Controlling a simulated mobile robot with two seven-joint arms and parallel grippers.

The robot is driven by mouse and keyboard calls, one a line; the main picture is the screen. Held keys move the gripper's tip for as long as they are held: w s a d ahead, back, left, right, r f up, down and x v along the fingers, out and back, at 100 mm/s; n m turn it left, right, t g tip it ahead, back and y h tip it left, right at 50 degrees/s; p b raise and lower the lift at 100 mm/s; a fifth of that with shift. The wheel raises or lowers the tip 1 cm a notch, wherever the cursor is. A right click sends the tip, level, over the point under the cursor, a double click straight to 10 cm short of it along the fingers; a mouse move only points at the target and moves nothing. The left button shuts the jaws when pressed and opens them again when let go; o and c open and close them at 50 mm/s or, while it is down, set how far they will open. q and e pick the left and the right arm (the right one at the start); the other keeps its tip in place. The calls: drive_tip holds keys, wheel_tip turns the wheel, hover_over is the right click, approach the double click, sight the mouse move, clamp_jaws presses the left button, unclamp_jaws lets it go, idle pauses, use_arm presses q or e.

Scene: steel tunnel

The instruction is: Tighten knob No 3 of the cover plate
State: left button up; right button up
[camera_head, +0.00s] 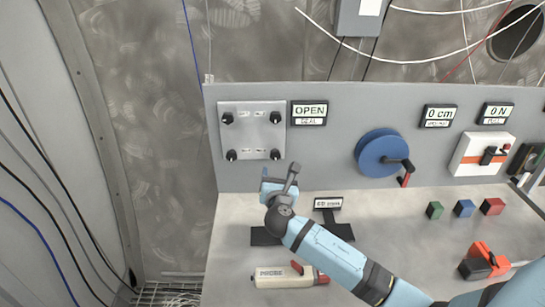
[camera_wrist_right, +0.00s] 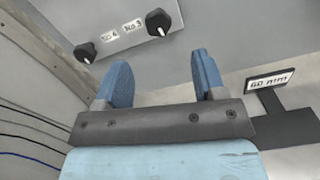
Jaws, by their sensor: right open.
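The light metal cover plate (camera_head: 252,136) is on the upright panel, with a black knob near each corner. Knob No 3 (camera_head: 275,154) is at its lower right; in the right wrist view the knob labelled No 3 (camera_wrist_right: 158,22) is beyond the fingers near the top. Knob No 4 (camera_wrist_right: 86,52) is left of it. My right gripper (camera_head: 279,180) is below knob No 3 in the head view, apart from it. Its two blue fingers (camera_wrist_right: 160,68) are spread with nothing between them. My left gripper is not in view.
A display (camera_head: 309,113) beside the plate reads OPEN, SEAL. A blue wheel (camera_head: 380,153) with a handle is to the right. A probe (camera_head: 288,276), colored blocks (camera_head: 464,208) and an orange-black tool (camera_head: 484,262) are on the bench. A small sign (camera_head: 328,203) stands near my right gripper.

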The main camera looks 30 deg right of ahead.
sight(275, 157)
drive_tip(key=p+x, duration=0.1)
drive_tip(key=x, duration=0.8)
drive_tip(key=shift+w+a+f, duration=0.1)
drive_tip(key=shift+a, duration=0.1)
drive_tip(key=c, duration=0.9)
